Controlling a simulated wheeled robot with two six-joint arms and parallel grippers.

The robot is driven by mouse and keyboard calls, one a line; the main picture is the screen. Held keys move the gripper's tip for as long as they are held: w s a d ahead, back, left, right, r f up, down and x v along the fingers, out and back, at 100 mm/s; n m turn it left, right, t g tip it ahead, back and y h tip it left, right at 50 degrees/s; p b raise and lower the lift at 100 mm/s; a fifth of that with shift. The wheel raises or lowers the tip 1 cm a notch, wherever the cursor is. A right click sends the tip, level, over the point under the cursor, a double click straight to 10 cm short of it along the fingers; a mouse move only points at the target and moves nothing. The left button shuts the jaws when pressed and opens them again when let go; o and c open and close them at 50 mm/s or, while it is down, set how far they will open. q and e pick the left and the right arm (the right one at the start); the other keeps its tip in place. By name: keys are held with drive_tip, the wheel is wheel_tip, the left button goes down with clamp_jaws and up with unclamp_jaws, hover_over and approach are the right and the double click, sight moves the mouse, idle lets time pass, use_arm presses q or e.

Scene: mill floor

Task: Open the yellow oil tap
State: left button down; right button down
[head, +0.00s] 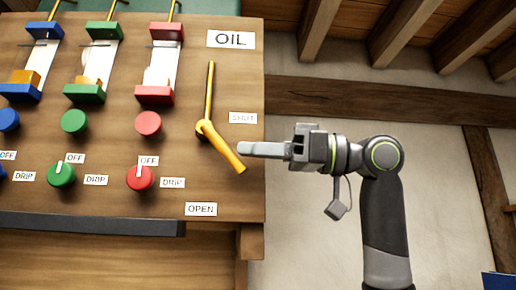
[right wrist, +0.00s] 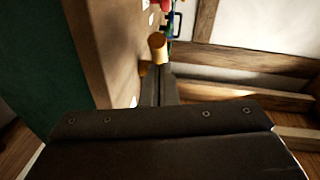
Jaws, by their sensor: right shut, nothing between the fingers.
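The yellow oil tap (head: 226,150) is on the wooden panel below the OIL sign. Its handle slants down and right from the pivot, between the SHUT label (head: 243,118) and the OPEN label (head: 201,209). A thin yellow pipe (head: 210,90) rises from the pivot. My right gripper (head: 243,147) is shut and empty, its tips beside the upper right side of the handle. I cannot tell if they touch. In the right wrist view a yellow rounded piece (right wrist: 157,46), likely part of the tap, shows just beyond the fingers (right wrist: 158,88). My left gripper is not in view.
Red (head: 140,178) and green (head: 62,174) knobs with OFF and DRIP labels sit left of the tap, below coloured glass oilers. A dark rail (head: 90,223) runs under the panel. Right of the panel is a pale wall with timber beams (head: 370,105).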

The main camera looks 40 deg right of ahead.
sight(244, 173)
drive_tip(key=shift+w+a+f+m+t+y+b, duration=0.15)
drive_tip(key=shift+f+t+y+b, duration=0.3)
drive_tip(key=shift+b, duration=0.65)
drive_tip(key=shift+w+a+f+m+t+y+b, duration=0.1)
drive_tip(key=shift+a+f+t+y+b, duration=0.3)
drive_tip(key=shift+b, duration=0.75)
drive_tip(key=shift+w+a+f+m+t+y+b, duration=0.2)
drive_tip(key=shift+f+b, duration=0.4)
drive_tip(key=shift+b, duration=0.5)
drive_tip(key=shift+w+a+f+t+y+b, duration=0.1)
drive_tip(key=shift+t+y+b, duration=0.15)
drive_tip(key=shift+b, duration=0.3)
drive_tip(key=shift+w+a+f, duration=0.15)
drive_tip(key=shift+w+a, duration=0.05)
drive_tip(key=shift+a, duration=0.1)
